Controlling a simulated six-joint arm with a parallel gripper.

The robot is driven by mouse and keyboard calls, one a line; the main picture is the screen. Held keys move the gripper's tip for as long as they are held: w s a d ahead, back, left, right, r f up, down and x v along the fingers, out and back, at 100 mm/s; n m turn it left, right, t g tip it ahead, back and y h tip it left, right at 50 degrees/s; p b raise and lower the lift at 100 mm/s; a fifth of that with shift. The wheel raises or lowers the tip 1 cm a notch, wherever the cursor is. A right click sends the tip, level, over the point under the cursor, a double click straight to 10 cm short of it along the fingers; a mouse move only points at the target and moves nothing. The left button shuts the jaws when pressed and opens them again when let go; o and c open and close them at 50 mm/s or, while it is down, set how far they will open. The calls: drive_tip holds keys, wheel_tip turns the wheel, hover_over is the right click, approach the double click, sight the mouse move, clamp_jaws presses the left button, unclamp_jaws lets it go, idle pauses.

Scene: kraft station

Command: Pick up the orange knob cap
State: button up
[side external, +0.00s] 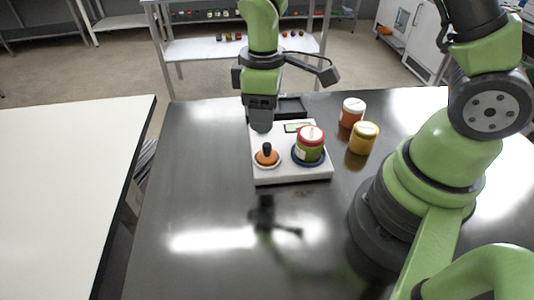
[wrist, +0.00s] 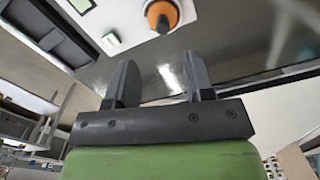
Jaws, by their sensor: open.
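The orange knob cap (side external: 265,160) is a round orange disc with a black upright handle, at the front left of the white station base (side external: 292,178). In the wrist view the orange knob cap (wrist: 157,11) shows at the top edge, partly cut off, beyond the fingertips. My gripper (side external: 262,127) points down above the station, behind the knob cap in the side view and apart from it. In the wrist view my gripper (wrist: 160,62) has its two dark fingers spread, with nothing between them.
An orange jar (side external: 351,115) and a yellow jar (side external: 363,139) stand further right. A black tray (side external: 291,105) lies behind the station. The dark table (side external: 190,180) is clear at left and front.

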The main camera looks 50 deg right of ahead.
sight(266, 144)
drive_tip(key=f, duration=0.8)
drive_tip(key=shift+s+a, duration=0.1)
drive_tip(key=shift+s, duration=0.25)
clamp_jaws()
